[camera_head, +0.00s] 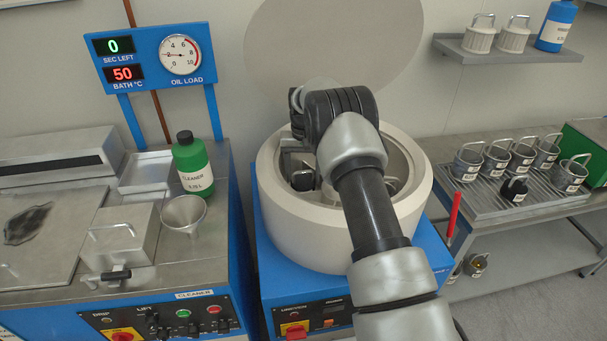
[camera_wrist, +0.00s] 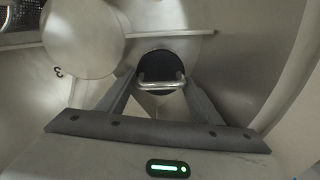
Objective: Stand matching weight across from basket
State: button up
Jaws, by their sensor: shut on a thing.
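My gripper (camera_wrist: 161,84) is inside the open drum (camera_head: 285,230) of the centrifuge. Its two fingers are shut on the metal bail handle (camera_wrist: 162,79) of a dark round piece (camera_wrist: 153,66) in the wrist view. I cannot tell whether this piece is the weight or a basket, nor whether it rests on the floor of its place. A figure 3 (camera_wrist: 58,73) is marked on the pale metal to its left. In the head view my arm hides the fingers and much of the drum. A dark piece (camera_head: 303,181) shows in the drum's left side.
The round lid (camera_head: 335,40) stands open behind the drum. Several labelled metal cups (camera_head: 467,162) and a small black piece (camera_head: 515,188) stand on a ribbed rack at right. Two white handled pieces (camera_head: 479,40) sit on the wall shelf. A green cleaner bottle (camera_head: 193,165) and funnel (camera_head: 184,214) stand left.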

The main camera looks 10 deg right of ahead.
jog(key=shift+s+d+f, duration=0.1)
jog(key=shift+s+f, duration=0.25)
jog(key=shift+f, duration=0.4)
jog(key=o, duration=1.4)
jog(key=shift+c, duration=0.2)
jog(key=s+r+t+p, duration=0.1)
jog(key=s+r, duration=0.2)
jog(key=r, duration=1.2)
jog(key=s+r+p, duration=0.1)
jog(key=s+r, duration=0.2)
jog(key=r, duration=1.2)
jog(key=s+r+t+p, duration=0.1)
jog(key=s+r+t, duration=0.1)
jog(key=s+r, duration=0.7)
jog(key=s+f+n+t+p, duration=0.2)
jog(key=s, duration=2.4)
jog(key=shift+f+p, duration=0.2)
jog(key=shift+p, duration=0.2)
